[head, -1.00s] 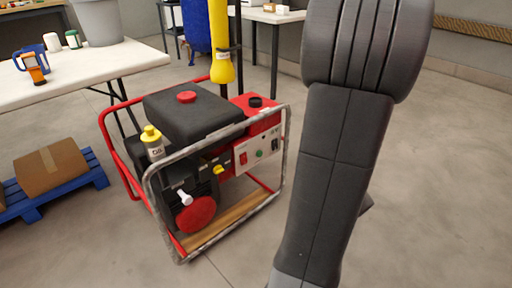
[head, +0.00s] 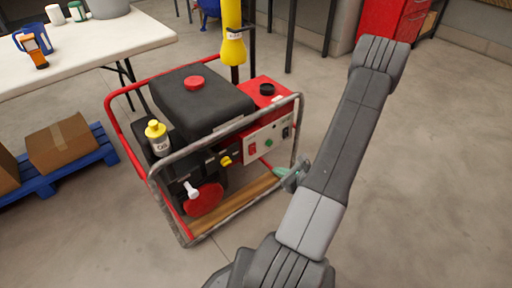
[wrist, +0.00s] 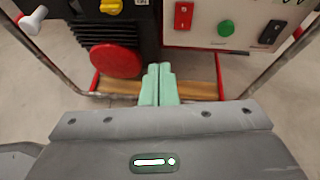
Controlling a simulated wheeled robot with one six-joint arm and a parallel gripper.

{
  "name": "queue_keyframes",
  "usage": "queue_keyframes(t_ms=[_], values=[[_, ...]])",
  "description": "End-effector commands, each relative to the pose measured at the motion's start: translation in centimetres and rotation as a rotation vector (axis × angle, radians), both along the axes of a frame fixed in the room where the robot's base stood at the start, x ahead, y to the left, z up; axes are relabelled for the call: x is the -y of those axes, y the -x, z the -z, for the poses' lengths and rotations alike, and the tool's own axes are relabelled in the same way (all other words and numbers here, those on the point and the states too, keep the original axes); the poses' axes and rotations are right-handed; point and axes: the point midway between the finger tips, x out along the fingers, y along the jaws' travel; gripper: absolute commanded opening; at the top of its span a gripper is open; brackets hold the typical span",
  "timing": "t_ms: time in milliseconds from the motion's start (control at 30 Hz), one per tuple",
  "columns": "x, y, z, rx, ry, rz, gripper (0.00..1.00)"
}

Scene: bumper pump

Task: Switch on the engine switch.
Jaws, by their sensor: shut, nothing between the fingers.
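The generator's white control panel (head: 268,138) carries a red rocker switch (head: 252,149), a green round button (head: 269,143) and a black rocker switch (head: 284,132). In the wrist view the red rocker (wrist: 183,15), green button (wrist: 226,27) and black rocker (wrist: 271,32) sit along the top. Their labels are too small to read, so I cannot tell which is the engine switch or its position. My gripper (head: 267,164) is low in front of the panel, by the frame. Its pale green fingers (wrist: 158,67) are together and empty, pointing below the panel and apart from the switches.
A tubular frame (head: 226,126) surrounds the generator, with bars beside the panel. A yellow knob (head: 225,161) and red recoil disc (head: 205,200) are left of it. A white table (head: 90,45) and blue pallet (head: 70,176) stand left. Floor at right is clear.

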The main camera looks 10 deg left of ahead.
Motion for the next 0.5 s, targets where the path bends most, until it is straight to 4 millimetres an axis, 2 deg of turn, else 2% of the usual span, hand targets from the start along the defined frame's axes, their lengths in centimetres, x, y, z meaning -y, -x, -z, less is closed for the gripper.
queue_keyframes(t_ms=[200,500], values=[[0.8,-1.8,1.4,-0.032,-0.049,0.120,0.00],[0.9,-2.1,1.7,-0.038,-0.057,0.140,0.00]])
